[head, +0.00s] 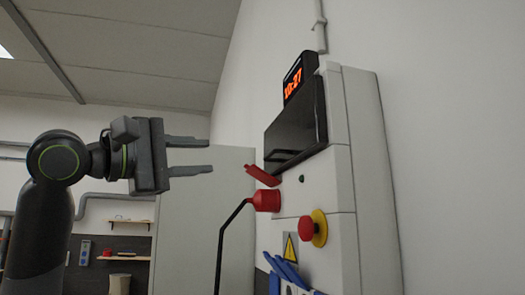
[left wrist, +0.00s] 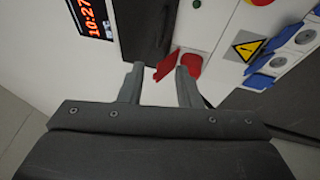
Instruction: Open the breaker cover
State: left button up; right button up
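The breaker cover appears to be the dark glossy panel (head: 297,118) on the upper front of the white wall cabinet (head: 340,180). It looks shut, and pale streaks like a reflection of my fingers show low on it. It is also at the top of the left wrist view (left wrist: 146,28). My left gripper (head: 211,155) is open and empty, left of the cabinet, with its fingers pointing toward the front. In the left wrist view, the red socket lid (left wrist: 166,65) shows between the fingertips (left wrist: 160,72); no contact is visible. My right gripper is not in view.
Below the cover are a red socket (head: 265,200) with its lid raised and a black cable, a red button on yellow (head: 313,229), a warning sign (head: 290,248) and blue socket lids (head: 286,270). A clock (head: 293,82) sits above. A pale panel (head: 200,215) stands behind.

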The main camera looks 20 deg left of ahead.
aim_at(267, 155)
pick_arm(q)
jog(key=p+x, duration=0.7)
jog(key=x, duration=0.7)
jog(key=shift+w+d+r, duration=0.15)
jog(key=shift+d, duration=0.2)
jog(key=shift+c, duration=0.2)
grip_shut()
